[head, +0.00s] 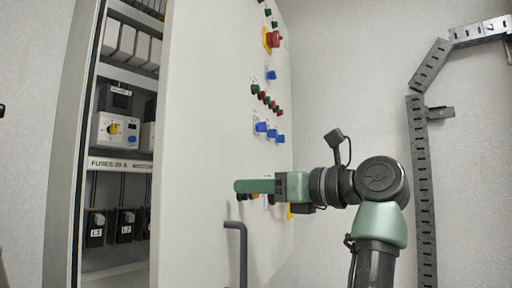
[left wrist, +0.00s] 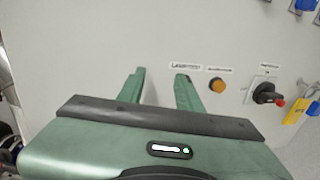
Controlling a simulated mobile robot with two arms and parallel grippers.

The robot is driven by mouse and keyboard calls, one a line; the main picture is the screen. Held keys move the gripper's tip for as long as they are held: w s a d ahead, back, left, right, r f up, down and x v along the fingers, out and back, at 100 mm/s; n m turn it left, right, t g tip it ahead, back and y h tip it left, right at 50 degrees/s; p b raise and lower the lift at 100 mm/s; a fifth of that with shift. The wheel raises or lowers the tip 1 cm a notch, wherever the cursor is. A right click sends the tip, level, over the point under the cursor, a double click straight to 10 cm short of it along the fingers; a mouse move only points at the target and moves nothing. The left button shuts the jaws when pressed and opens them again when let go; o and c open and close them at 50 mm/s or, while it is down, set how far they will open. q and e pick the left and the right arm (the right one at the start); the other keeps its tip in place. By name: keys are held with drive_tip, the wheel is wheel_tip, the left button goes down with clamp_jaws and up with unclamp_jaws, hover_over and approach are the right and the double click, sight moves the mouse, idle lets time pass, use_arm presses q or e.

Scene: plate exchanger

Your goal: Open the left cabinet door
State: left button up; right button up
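The cabinet door (head: 205,130) is a pale grey panel that stands swung open, its front face carrying buttons and switches. A dark grey bar handle (head: 242,250) sits low on it. My left gripper (head: 238,186) is in front of the door's face, pointing left, above the handle. In the left wrist view my left gripper (left wrist: 160,82) has its two green fingers apart with nothing between them, and the door (left wrist: 100,40) fills the view behind. Whether a finger touches the door I cannot tell. My right gripper is not in view.
The open cabinet (head: 66,150) shows fuse units (head: 115,130) and small black switches (head: 127,225) on shelves. A red emergency button (head: 274,39) and blue switches (head: 268,128) stick out from the door. A slotted metal cable tray (head: 424,190) runs along the wall at right.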

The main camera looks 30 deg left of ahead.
use_arm(q)
wheel_tip(320, 180, up, 8)
drive_tip(key=shift+r+p, duration=0.15)
drive_tip(key=shift+p, duration=0.3)
